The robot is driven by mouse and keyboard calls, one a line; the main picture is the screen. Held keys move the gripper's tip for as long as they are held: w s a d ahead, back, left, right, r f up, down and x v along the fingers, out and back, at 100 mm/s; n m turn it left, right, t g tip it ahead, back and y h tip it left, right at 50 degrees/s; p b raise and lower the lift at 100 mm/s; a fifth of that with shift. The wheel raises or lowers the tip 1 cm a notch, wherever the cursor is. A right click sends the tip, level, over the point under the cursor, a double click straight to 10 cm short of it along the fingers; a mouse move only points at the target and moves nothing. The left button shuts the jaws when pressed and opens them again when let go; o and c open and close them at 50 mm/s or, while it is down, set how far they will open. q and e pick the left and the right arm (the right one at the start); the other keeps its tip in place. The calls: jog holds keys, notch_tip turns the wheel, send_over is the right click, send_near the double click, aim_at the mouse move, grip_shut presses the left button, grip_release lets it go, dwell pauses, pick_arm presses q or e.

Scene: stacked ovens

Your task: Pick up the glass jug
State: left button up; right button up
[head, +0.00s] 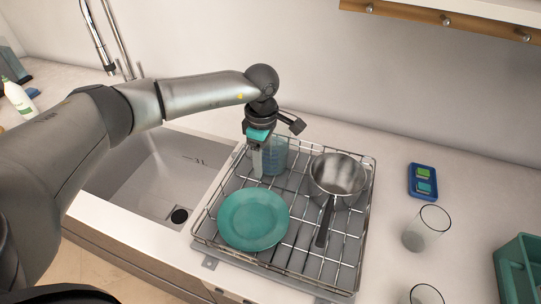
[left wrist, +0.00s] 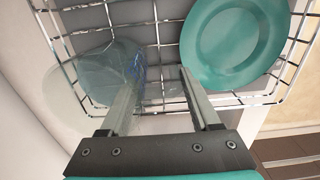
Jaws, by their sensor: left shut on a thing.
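The glass jug (head: 275,156) is clear and bluish and stands at the back left of the wire dish rack (head: 366,215). In the left wrist view the jug (left wrist: 88,78) lies at the left, partly behind a finger. My left gripper (head: 257,168) reaches down from above at the jug's left side, and its fingers cover part of it. In the left wrist view my left gripper (left wrist: 160,92) has its fingers some way apart and is shut on the jug. The part held between the fingers is hard to make out. My right gripper is not in view.
A teal plate (head: 253,219) lies in the rack in front of the jug. A steel saucepan (head: 338,178) sits to its right. The sink (head: 150,180) is at the left. Drinking glasses (head: 427,226), a blue sponge tray (head: 423,182) and a teal crate (head: 520,265) stand at the right.

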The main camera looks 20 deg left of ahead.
pick_arm(q)
grip_shut()
jog(key=shift+r, duration=0.1)
